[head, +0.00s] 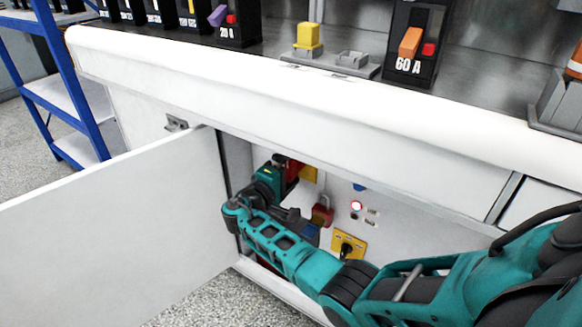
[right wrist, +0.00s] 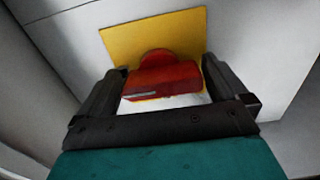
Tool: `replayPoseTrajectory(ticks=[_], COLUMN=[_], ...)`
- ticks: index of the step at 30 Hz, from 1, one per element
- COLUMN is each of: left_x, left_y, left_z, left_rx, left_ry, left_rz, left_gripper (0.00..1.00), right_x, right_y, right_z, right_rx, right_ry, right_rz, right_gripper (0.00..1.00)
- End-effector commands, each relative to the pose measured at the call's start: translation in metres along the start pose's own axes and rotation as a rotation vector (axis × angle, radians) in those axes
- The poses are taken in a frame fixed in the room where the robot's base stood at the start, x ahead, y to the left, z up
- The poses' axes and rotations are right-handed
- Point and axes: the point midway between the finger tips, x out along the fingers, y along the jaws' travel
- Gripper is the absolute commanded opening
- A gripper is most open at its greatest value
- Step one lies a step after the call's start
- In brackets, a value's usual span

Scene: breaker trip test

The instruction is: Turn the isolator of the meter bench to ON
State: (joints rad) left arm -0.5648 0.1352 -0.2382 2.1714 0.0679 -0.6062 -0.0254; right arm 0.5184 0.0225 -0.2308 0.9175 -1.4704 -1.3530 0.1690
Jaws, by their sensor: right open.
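The isolator is a red handle (right wrist: 160,80) on a square yellow plate (right wrist: 185,30), inside the open cabinet under the bench. In the head view its yellow plate (head: 309,174) shows only in part, behind my right gripper (head: 287,170). In the right wrist view, my right gripper (right wrist: 163,70) is open, with one finger on each side of the red handle. The handle lies crosswise between the fingers. I cannot tell whether the fingers touch it. Any ON or OFF marking is not readable. My left gripper is not in view.
The open white cabinet door (head: 110,235) stands to the left of my right arm. The white bench edge (head: 300,105) overhangs the opening.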

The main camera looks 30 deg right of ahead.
Motion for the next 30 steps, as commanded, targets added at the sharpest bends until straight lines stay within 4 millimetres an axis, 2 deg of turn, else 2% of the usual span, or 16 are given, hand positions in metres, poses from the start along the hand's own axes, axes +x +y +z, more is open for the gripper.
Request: replayPoseTrajectory(ticks=[5,13,18,24,30], left_x=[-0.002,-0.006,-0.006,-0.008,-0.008], left_y=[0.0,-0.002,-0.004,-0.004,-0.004], left_z=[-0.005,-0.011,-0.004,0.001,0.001], left_rx=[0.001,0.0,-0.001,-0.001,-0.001], left_ry=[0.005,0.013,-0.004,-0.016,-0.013], left_rz=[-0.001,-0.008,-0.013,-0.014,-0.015], left_gripper=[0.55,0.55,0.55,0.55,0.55], right_x=[-0.02,-0.079,-0.11,-0.126,-0.128], right_y=[0.001,0.001,0.001,0.0,0.0], right_z=[-0.001,0.0,0.0,0.0,0.001], right_rx=[0.0,0.0,0.0,0.001,0.001], right_ry=[0.004,0.002,0.001,-0.001,-0.002], right_rz=[-0.002,-0.003,-0.001,0.0,0.001], right_gripper=[1.0,1.0,1.0,1.0,1.0])
